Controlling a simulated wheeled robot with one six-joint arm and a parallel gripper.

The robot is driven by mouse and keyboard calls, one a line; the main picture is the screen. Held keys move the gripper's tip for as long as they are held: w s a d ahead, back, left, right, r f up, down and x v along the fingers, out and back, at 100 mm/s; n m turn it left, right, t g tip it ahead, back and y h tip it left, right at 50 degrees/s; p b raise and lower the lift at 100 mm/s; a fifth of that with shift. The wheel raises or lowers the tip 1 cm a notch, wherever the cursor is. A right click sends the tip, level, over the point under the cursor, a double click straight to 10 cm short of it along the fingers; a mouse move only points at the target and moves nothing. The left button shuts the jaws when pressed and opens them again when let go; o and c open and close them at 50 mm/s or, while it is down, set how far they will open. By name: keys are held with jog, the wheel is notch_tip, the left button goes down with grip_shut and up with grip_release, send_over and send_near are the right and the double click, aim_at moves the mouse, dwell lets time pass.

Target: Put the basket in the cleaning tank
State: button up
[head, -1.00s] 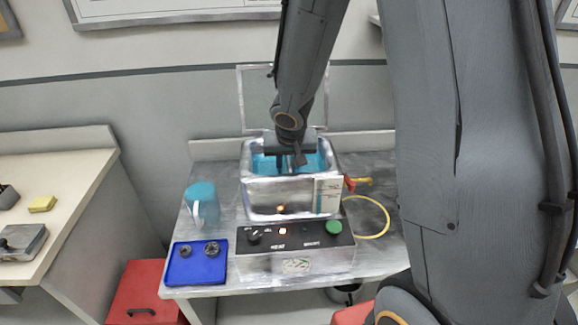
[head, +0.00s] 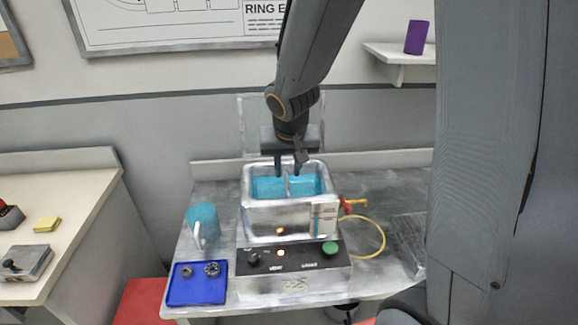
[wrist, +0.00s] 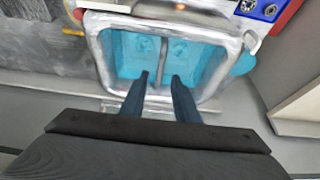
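The cleaning tank (head: 290,213) is an open metal box with blue liquid inside. It stands on the bench behind a control panel and also shows in the wrist view (wrist: 93,27). A thin grey bar (wrist: 163,50) crosses the middle of the tank and looks like the handle of the basket. The basket's body is not clear under the liquid; faint round shapes show there. My gripper (head: 288,172) is over the back part of the tank, pointing down. Its fingers are apart, one on each side of the bar's line in the wrist view (wrist: 160,77), with nothing gripped.
The control panel (head: 292,262) has a lit orange switch and a green button. A blue tray (head: 197,290) with small metal parts and a blue jug (head: 203,225) stand left. A yellow hose (head: 380,240) lies right. The raised clear lid (head: 250,120) stands behind the tank.

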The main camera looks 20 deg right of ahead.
jog(key=s+d+n+g, duration=0.1)
jog(key=s+n+g, duration=0.1)
jog(key=s, duration=1.1)
jog(key=shift+s+y, duration=0.35)
jog(key=shift+y, duration=0.05)
notch_tip(320, 180, down, 8)
jog(key=g+b, duration=0.1)
jog(key=b, duration=0.6)
jog(key=shift+f, duration=0.15)
